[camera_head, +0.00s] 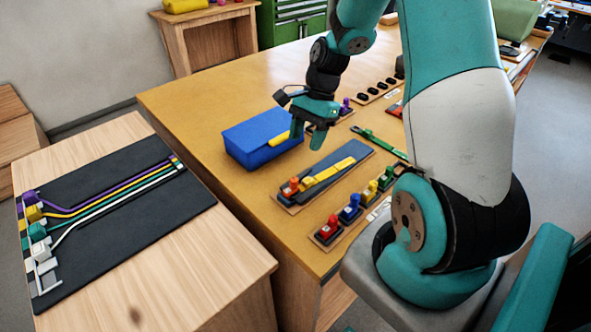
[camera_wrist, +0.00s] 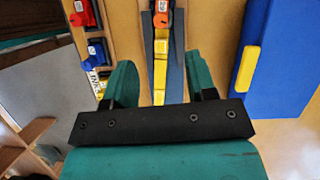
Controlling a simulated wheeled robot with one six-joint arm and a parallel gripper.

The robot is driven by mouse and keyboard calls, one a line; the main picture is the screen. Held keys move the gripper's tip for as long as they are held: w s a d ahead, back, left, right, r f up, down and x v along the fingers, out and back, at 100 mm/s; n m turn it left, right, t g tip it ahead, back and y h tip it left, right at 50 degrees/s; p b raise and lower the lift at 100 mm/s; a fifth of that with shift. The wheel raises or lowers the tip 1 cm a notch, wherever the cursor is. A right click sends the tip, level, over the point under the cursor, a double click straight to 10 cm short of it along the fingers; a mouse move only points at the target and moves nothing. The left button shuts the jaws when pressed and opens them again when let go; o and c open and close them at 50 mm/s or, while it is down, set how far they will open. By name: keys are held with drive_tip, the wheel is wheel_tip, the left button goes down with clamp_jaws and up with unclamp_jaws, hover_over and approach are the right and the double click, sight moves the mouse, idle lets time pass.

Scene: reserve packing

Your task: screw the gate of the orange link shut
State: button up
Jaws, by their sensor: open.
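The orange link (camera_head: 290,185) sits at the near left end of a grey-blue board (camera_head: 353,152) on the yellow-brown table. A yellow strap (camera_head: 328,173) runs from it along the board. In the wrist view the orange link (camera_wrist: 160,20) is at the top centre, and the yellow strap (camera_wrist: 159,72) runs down from it between my fingers. The state of the link's gate is too small to tell. My gripper (camera_head: 318,140) is open and empty, above the far end of the board, apart from the link. Its two fingers straddle the strap in the wrist view (camera_wrist: 161,82).
A blue box (camera_head: 255,148) with a yellow handle stands left of my gripper. A row with red (camera_head: 329,228), blue (camera_head: 350,209), yellow and green pieces lies nearer the front edge. A side table at left carries a dark mat (camera_head: 150,228) with coloured cords.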

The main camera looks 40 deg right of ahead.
sight(294, 180)
drive_tip(key=p+x, duration=0.1)
drive_tip(key=x, duration=1)
